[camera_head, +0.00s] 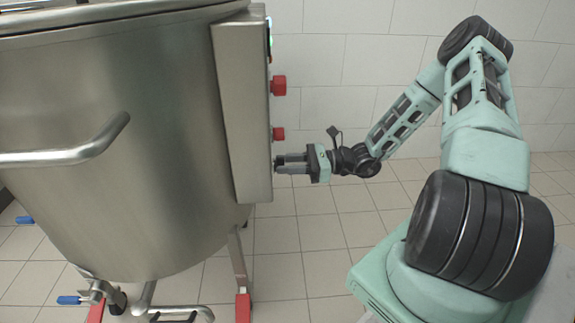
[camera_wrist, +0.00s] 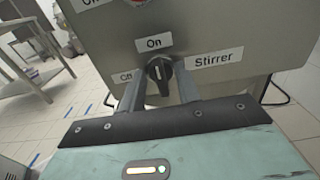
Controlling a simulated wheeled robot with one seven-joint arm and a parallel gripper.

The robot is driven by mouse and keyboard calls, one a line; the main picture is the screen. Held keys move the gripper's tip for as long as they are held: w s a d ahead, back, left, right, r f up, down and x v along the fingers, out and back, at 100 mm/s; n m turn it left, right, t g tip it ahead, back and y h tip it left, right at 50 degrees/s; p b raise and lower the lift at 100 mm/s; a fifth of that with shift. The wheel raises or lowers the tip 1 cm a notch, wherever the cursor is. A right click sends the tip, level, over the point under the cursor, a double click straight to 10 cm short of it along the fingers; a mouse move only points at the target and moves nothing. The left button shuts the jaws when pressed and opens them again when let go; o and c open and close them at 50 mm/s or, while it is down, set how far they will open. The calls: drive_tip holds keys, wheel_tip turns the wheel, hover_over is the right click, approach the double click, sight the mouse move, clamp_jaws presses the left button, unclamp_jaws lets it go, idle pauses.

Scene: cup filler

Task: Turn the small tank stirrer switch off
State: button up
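The stirrer switch (camera_wrist: 159,71) is a black rotary knob with a white mark on a grey metal panel. Its mark looks nearly upright, toward the "On" label (camera_wrist: 154,43) above it; the "Off" label (camera_wrist: 126,77) is to its left and the "Stirrer" label (camera_wrist: 214,58) to its right. My gripper (camera_wrist: 160,79) is open, with one finger on each side of the knob and gaps showing. In the head view my gripper (camera_head: 279,164) points left at the lower part of the control box (camera_head: 243,110); the knob there is hard to make out.
The large steel tank (camera_head: 120,150) carries the control box. Two red knobs, an upper one (camera_head: 278,85) and a lower one (camera_head: 278,134), stick out above my gripper. A tank handle (camera_head: 75,152) is at left. Tiled floor (camera_head: 320,235) is clear below the gripper.

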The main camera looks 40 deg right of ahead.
clamp_jaws()
drive_tip(key=shift+r+p, duration=0.1)
drive_tip(key=shift+p, duration=0.2)
drive_tip(key=n+p, duration=0.4)
drive_tip(key=n, duration=0.2)
drive_tip(key=n+p, duration=0.3)
drive_tip(key=n, duration=0.3)
drive_tip(key=n+p, duration=0.4)
drive_tip(key=n, duration=0.2)
drive_tip(key=shift+s+a+f+p, duration=0.1)
drive_tip(key=shift+s+f+p, duration=0.15)
drive_tip(key=shift+f+p, duration=0.1)
idle(0.3)
